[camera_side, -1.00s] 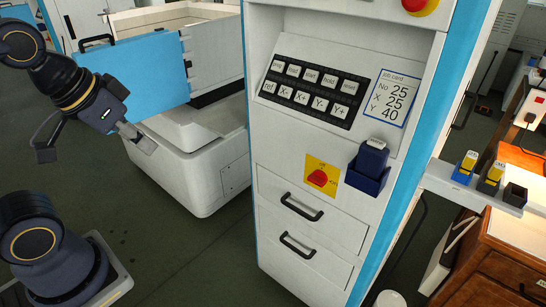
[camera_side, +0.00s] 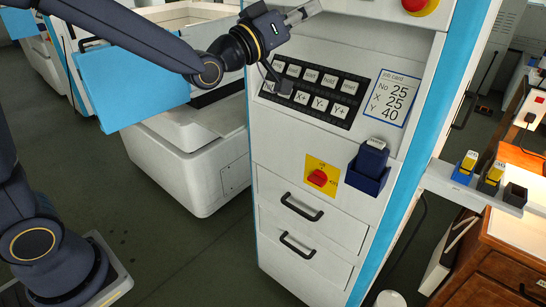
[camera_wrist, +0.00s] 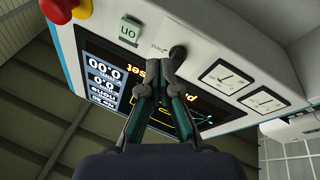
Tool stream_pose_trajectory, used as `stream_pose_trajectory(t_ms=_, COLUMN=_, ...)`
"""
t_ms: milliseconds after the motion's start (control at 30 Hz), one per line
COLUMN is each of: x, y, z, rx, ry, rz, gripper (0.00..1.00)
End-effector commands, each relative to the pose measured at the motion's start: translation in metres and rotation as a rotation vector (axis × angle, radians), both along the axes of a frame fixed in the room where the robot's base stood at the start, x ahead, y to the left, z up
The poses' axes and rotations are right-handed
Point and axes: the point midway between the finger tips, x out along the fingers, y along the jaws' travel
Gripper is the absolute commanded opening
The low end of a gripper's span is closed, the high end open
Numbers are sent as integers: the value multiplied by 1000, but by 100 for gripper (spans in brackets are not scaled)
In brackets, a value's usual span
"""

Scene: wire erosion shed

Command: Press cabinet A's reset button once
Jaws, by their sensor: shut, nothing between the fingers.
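In the side view, a white cabinet (camera_side: 270,160) with blue edges carries a black keypad (camera_side: 314,90). Its upper-right key (camera_side: 348,87) reads "reset". No letter naming the cabinet is readable. My gripper (camera_side: 308,10) is above the keypad, pointing up and right, apart from the reset key. My wrist partly covers the keypad's left side. In the wrist view, my gripper (camera_wrist: 170,62) is shut and empty, its fingertips in front of an upside-down screen (camera_wrist: 105,75), close to a black knob (camera_wrist: 178,52). Whether they touch anything is unclear.
A red mushroom button on yellow (camera_side: 418,6) sits at the cabinet's upper right; the wrist view shows a similar one (camera_wrist: 62,10). A blue holder (camera_side: 367,180) juts out below the job card (camera_side: 388,97).

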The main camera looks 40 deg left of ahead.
Motion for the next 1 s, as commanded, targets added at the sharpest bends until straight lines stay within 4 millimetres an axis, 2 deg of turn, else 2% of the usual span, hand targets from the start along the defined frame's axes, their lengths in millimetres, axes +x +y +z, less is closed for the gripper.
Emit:
stream_pose_trajectory(t_ms=33, x=13, y=-8, z=-20, rx=-30, ry=9, rz=-15, gripper=0)
stream_pose_trajectory(t_ms=100, x=26, y=-17, z=-43, rx=-54, ry=27, rz=-28, gripper=0)
stream_pose_trajectory(t_ms=200, x=36, y=-25, z=-73, rx=-63, ry=79, rz=-40, gripper=0)
stream_pose_trajectory(t_ms=333, x=42, y=-30, z=-99, rx=-66, ry=130, rz=-49, gripper=0)
stream_pose_trajectory(t_ms=500, x=44, y=-31, z=-111, rx=-65, ry=154, rz=-50, gripper=0)
stream_pose_trajectory(t_ms=833, x=44, y=-31, z=-112, rx=-64, ry=155, rz=-51, gripper=0)
stream_pose_trajectory(t_ms=1000, x=53, y=-31, z=-118, rx=-64, ry=156, rz=-50, gripper=0)
